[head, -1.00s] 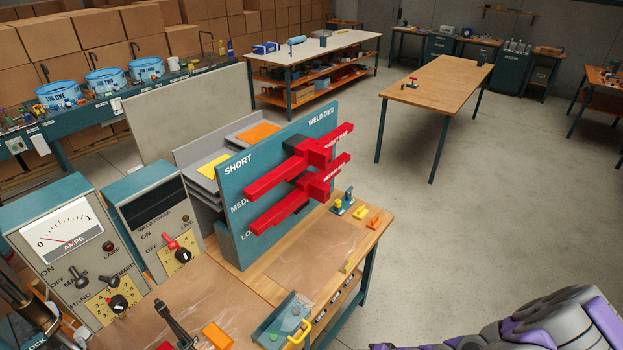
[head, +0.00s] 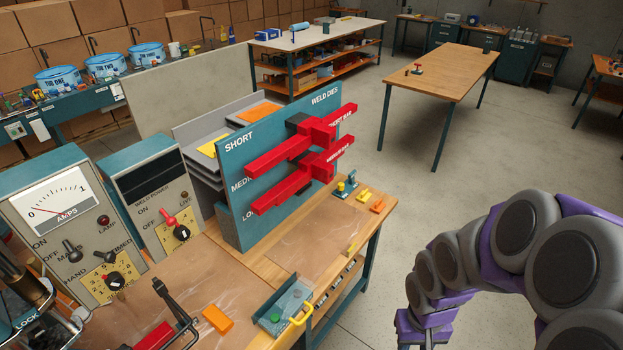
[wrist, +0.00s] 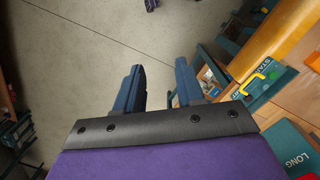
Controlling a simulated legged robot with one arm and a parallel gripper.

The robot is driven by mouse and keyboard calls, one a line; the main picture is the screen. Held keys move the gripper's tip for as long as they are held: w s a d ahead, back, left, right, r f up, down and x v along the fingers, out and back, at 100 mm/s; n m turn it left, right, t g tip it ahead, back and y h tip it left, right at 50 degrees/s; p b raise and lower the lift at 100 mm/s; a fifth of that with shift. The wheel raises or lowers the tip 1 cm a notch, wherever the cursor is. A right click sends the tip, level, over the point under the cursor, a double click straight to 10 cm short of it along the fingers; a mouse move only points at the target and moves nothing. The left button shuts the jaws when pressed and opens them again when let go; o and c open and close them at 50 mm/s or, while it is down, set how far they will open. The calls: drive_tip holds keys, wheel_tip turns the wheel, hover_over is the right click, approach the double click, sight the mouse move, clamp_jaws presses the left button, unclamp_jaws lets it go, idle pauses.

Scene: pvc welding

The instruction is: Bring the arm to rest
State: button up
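My gripper (wrist: 157,88) shows in the wrist view as two dark blue fingers with a clear gap between them. It is open and nothing shows between the fingers. It hangs over bare concrete floor, left of the workbench. In the head view, my purple and grey arm is bent at the lower right, with its lower end cut off by the bottom edge. The fingers do not show there.
The wooden workbench (head: 288,262) carries the teal weld dies rack (head: 238,190) with red bars. A yellow handle (head: 303,315) sits near its front edge and shows in the wrist view (wrist: 252,82). A wooden table (head: 452,72) stands farther back. The floor (head: 385,215) between is clear.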

drive_tip(key=s+a+r+b, duration=0.2)
drive_tip(key=s+a+r, duration=0.5)
drive_tip(key=s+r, duration=0.3)
drive_tip(key=s, duration=0.2)
drive_tip(key=shift+s+r+g+b, duration=0.3)
drive_tip(key=shift+s+r, duration=0.05)
drive_tip(key=shift+s, duration=0.05)
drive_tip(key=shift+a, duration=0.1)
